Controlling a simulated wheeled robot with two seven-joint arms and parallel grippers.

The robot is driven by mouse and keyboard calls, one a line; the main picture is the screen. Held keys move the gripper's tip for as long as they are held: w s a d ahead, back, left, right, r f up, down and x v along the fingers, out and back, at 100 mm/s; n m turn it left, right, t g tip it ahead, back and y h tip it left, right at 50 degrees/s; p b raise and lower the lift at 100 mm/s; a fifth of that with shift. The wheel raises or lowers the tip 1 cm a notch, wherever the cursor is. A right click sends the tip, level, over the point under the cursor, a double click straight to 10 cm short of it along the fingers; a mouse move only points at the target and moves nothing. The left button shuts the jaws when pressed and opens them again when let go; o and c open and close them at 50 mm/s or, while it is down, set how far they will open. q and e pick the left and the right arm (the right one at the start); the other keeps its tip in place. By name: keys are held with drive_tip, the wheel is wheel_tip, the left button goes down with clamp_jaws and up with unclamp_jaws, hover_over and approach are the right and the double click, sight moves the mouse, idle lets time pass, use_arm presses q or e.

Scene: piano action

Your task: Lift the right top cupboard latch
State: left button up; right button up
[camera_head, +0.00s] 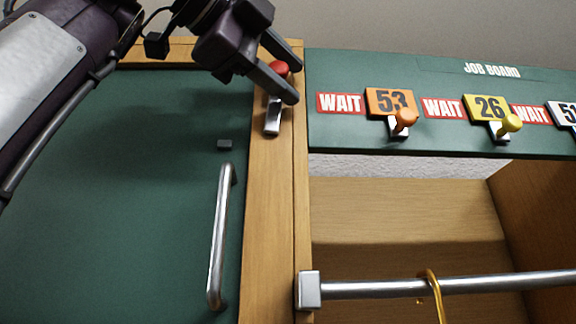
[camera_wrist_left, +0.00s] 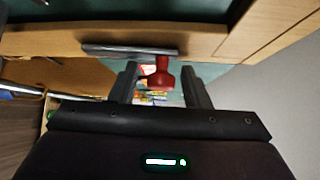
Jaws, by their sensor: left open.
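The latch is a silver lever (camera_head: 273,117) with a red knob (camera_head: 278,68), fixed to the wooden post beside the green cupboard door (camera_head: 110,180). The lever hangs down the post. My left gripper (camera_head: 295,84) comes in from the upper left and is open, with its fingers around the red knob. In the left wrist view, the knob (camera_wrist_left: 160,76) stands between the two open fingers (camera_wrist_left: 162,78), with a visible gap to the left finger; contact on the right is unclear. The metal plate (camera_wrist_left: 130,50) shows behind it. My right gripper is not in view.
A long metal handle (camera_head: 220,238) stands out from the door. A green job board (camera_head: 420,70) with orange and yellow pegs is right of the post. Below it is an open wooden bay with a metal rail (camera_head: 500,284) and a brass-coloured hook (camera_head: 435,292).

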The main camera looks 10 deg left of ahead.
use_arm(q)
drive_tip(key=b+v, duration=0.1)
drive_tip(key=v, duration=0.6)
drive_tip(key=shift+s+a, duration=0.25)
drive_tip(key=shift+s, duration=0.1)
drive_tip(key=shift+w+d, duration=0.1)
drive_tip(key=shift+w, duration=0.05)
